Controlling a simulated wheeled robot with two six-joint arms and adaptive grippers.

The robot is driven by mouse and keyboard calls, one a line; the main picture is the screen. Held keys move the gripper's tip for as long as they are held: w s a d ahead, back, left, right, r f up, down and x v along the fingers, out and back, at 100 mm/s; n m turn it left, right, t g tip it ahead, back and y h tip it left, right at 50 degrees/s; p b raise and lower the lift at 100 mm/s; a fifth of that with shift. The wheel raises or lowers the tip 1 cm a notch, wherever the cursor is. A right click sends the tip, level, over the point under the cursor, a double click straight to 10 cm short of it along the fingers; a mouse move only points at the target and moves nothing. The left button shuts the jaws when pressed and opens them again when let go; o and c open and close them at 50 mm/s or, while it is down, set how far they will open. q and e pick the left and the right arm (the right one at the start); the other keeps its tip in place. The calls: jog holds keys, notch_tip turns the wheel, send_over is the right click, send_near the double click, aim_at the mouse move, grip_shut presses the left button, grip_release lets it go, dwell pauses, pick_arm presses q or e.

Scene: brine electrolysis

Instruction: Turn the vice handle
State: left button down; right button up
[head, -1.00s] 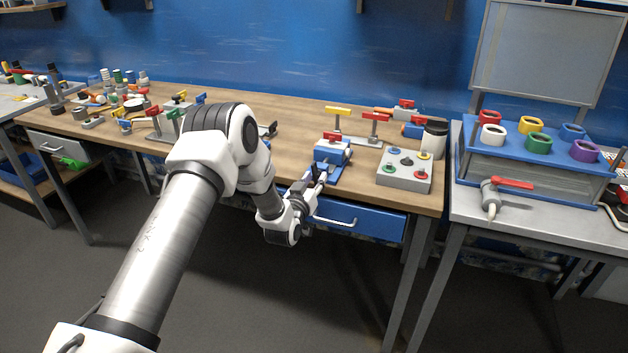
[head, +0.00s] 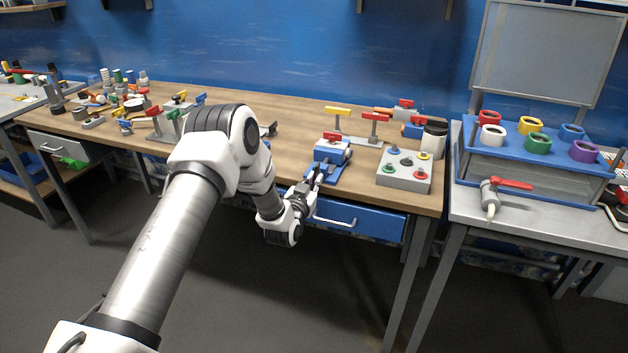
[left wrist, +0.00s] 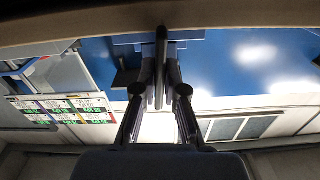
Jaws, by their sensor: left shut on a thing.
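The blue vice (head: 331,150) sits at the front edge of the wooden workbench, with a small red piece (head: 331,136) on top. My left gripper (head: 316,174) reaches it from the front. In the left wrist view, the fingers (left wrist: 160,78) are closed around a dark upright bar, the vice handle (left wrist: 161,50). Its grip end lies between the fingers; in the head view the fingers largely hide the handle. My right gripper is in neither view.
A grey button box (head: 405,180) stands close to the right of the vice. Red and yellow valve handles (head: 375,117) stand behind it. A blue drawer (head: 360,218) lies below the bench edge. A rack with coloured rings (head: 540,165) stands on the right table.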

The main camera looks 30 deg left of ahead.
pick_arm(q)
jog(key=m+p, duration=0.2)
jog(key=m, duration=0.6)
jog(key=shift+r, duration=0.15)
jog(key=shift+m, duration=0.6)
dwell(0.5)
jog(key=c, duration=1.2)
grip_release()
jog(key=shift+c, duration=0.2)
jog(key=v, duration=1.2)
